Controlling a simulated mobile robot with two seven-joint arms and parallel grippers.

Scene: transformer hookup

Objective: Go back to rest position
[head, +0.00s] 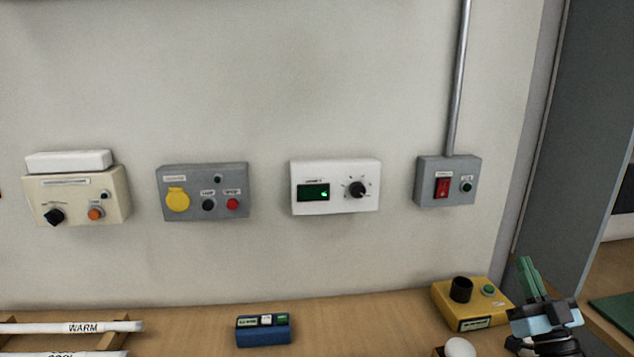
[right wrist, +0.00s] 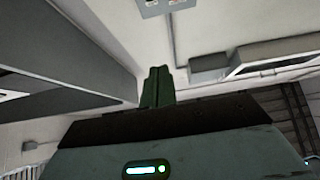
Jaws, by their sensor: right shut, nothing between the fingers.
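My right gripper (head: 530,277) is at the lower right of the head view, with its green fingers pointing up and together. It is shut and empty, in front of the right end of the bench and just right of the yellow box. In the right wrist view its shut fingers (right wrist: 157,87) point toward the wall and ceiling, with nothing between them. My left gripper is in neither view.
A wooden bench (head: 200,322) carries a yellow box (head: 450,300), a blue device (head: 263,331), a white round object (head: 460,347) and tubes marked WARM (head: 60,327). Wall boxes include a white one with a dial (head: 335,203) and a grey red-switch box (head: 428,190).

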